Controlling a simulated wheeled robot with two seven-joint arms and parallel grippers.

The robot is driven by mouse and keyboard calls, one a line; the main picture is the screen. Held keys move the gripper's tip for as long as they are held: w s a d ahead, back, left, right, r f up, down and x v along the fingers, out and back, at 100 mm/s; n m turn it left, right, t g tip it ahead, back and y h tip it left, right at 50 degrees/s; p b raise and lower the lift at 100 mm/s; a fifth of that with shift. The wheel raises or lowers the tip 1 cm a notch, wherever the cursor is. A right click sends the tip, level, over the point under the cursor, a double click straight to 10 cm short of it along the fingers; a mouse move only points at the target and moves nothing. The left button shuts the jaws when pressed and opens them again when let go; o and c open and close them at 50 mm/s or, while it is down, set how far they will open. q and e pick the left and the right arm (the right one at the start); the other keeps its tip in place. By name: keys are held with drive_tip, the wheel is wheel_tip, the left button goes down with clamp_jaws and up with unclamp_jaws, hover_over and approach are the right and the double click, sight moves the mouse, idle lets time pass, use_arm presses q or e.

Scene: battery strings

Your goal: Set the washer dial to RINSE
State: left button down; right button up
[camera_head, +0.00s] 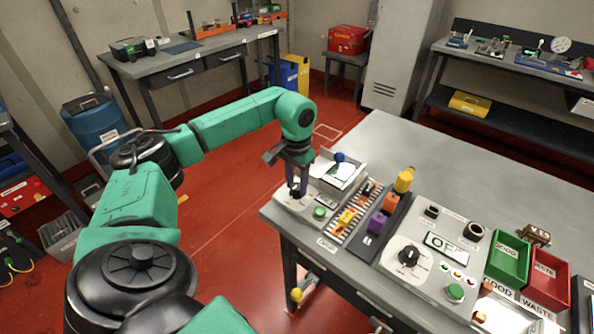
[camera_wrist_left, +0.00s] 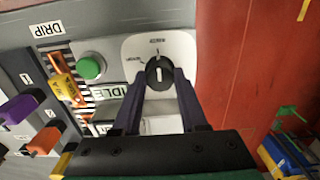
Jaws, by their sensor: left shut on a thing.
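The washer dial is a round black knob (camera_wrist_left: 159,72) on a white panel in the left wrist view. Its white mark stands upright in that view. Small labels sit on the panel above and to the left of the knob; they are too small to read surely. My left gripper (camera_head: 296,186) reaches down onto the dial at the table's near-left corner. In the left wrist view its two dark fingers (camera_wrist_left: 160,82) are on either side of the knob, shut on it. A display beside the dial reads IDLE (camera_wrist_left: 113,91). My right gripper is in neither view.
A green button (camera_wrist_left: 91,67) is beside the dial panel, near a striped strip with orange and yellow pieces and a DRIP label (camera_wrist_left: 48,29). Right of it on the table (camera_head: 430,145) are a panel reading OFF (camera_head: 445,246), a green bin (camera_head: 508,260) and a red bin (camera_head: 547,281).

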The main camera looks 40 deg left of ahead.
sight(297, 186)
use_arm(q)
drive_tip(key=c, duration=0.5)
unclamp_jaws()
wheel_tip(297, 186, up, 4)
drive_tip(key=p, duration=0.3)
drive_tip(key=shift+f, duration=0.25)
